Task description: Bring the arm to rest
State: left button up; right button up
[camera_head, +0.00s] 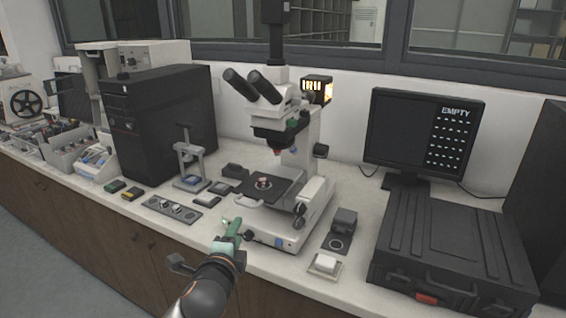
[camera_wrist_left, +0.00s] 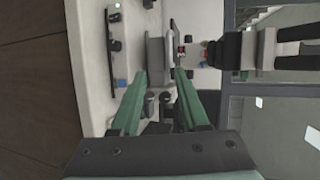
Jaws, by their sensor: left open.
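My left arm (camera_head: 208,285) reaches in from the bottom of the head view. Its gripper (camera_head: 231,228) is over the front of the counter, just left of the microscope base. The green fingers (camera_wrist_left: 160,76) stand apart in the left wrist view, with nothing between them. I cannot tell its exact height above the counter. My right gripper is in neither view.
The white microscope (camera_head: 316,205) stands close right of the gripper. A grey press (camera_head: 187,155), a metal strip with round parts (camera_head: 171,208) and a black tower (camera_head: 160,115) are to the left. A black case (camera_head: 455,245) and a monitor (camera_head: 423,130) are at right.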

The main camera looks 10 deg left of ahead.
pick_arm(q)
jog(key=s+d+f+n+g+h, duration=0.15)
jog(key=s+f+n+g, duration=0.35)
jog(key=f, duration=0.8)
jog(key=s+a+f+n, duration=0.1)
jog(key=s+f+n, duration=0.4)
jog(key=s+f, duration=0.3)
jog(key=s+a+f+n+g+h, duration=0.1)
jog(key=s+f+n, duration=0.5)
jog(key=s, duration=1)
notch_tip(320, 180, down, 3)
jog(key=shift+f, duration=0.1)
